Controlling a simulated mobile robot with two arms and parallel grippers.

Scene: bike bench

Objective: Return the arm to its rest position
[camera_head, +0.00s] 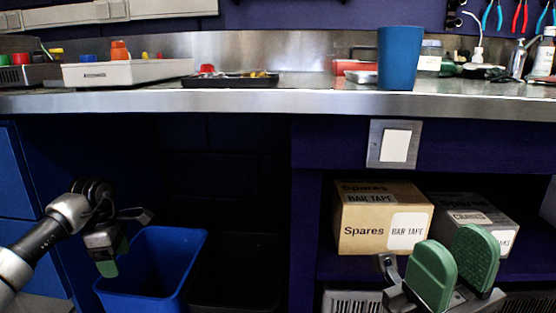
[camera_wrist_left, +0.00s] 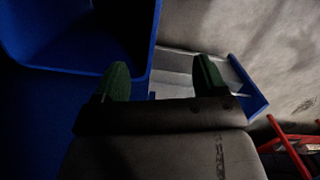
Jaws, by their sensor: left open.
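My left gripper (camera_head: 108,262) hangs low at the left in the head view, in front of the bench and beside the blue bin (camera_head: 150,282). In the left wrist view its two green fingertips (camera_wrist_left: 160,82) stand apart with nothing between them. The blue bin also shows in the wrist view (camera_wrist_left: 148,40), just beyond the left finger. My right gripper (camera_head: 454,266) is at the lower right of the head view, in front of the shelf. Its two green pads are apart, with a gap and nothing seen between them.
The steel bench top (camera_head: 300,101) runs across the view, with a blue cup (camera_head: 399,58), a white tray (camera_head: 130,72) and a black tray (camera_head: 230,82) on it. A Spares box (camera_head: 362,215) sits on the shelf. A dark bin (camera_head: 235,275) stands beside the blue one.

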